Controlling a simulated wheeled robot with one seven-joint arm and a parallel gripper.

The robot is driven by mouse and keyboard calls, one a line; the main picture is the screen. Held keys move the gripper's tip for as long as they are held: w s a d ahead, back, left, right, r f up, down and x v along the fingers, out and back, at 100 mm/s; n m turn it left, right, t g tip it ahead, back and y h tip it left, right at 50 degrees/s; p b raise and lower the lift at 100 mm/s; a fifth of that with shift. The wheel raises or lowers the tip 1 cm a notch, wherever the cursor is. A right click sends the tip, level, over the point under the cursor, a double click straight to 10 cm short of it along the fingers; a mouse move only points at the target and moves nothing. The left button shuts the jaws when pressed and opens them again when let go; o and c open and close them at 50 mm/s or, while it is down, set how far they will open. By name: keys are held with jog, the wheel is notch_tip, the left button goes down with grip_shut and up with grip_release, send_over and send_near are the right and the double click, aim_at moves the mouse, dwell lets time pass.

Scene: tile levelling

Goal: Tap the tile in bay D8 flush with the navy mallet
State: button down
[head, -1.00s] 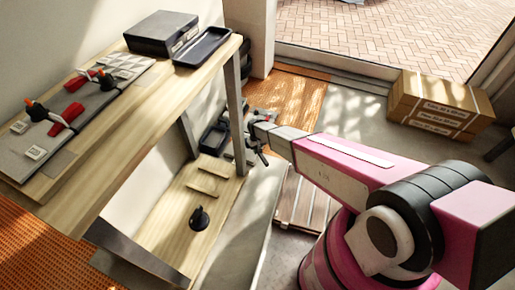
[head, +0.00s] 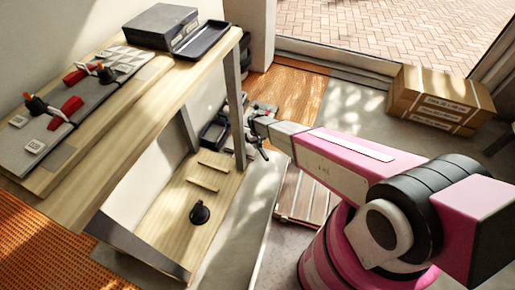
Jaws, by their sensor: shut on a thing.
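My gripper (head: 257,135) is small and far off, at the end of my pink arm, beside the bench's right leg. It is shut on a dark thing that juts out around the fingers; I cannot tell whether this is the navy mallet. A grey panel (head: 75,108) on the wooden bench carries small white tiles and two red toggle clamps (head: 66,113) with orange-and-black ends. Bay labels are too small to read, so I cannot pick out bay D8 or see how its tile sits. My gripper is right of the bench, apart from the panel.
A dark case (head: 160,27) and a shallow dark tray (head: 202,41) stand at the bench's far end. A lower shelf (head: 165,225) holds a round black object (head: 200,213). A slatted wooden pallet (head: 302,195) lies near my arm. Cardboard boxes (head: 440,97) stand at the right.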

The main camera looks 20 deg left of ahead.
notch_tip(320, 180, down, 5)
jog(key=shift+w+a+f, duration=0.1)
jog(key=shift+r, duration=0.2)
notch_tip(320, 180, up, 5)
jog(key=shift+f, duration=0.1)
dwell(0.4)
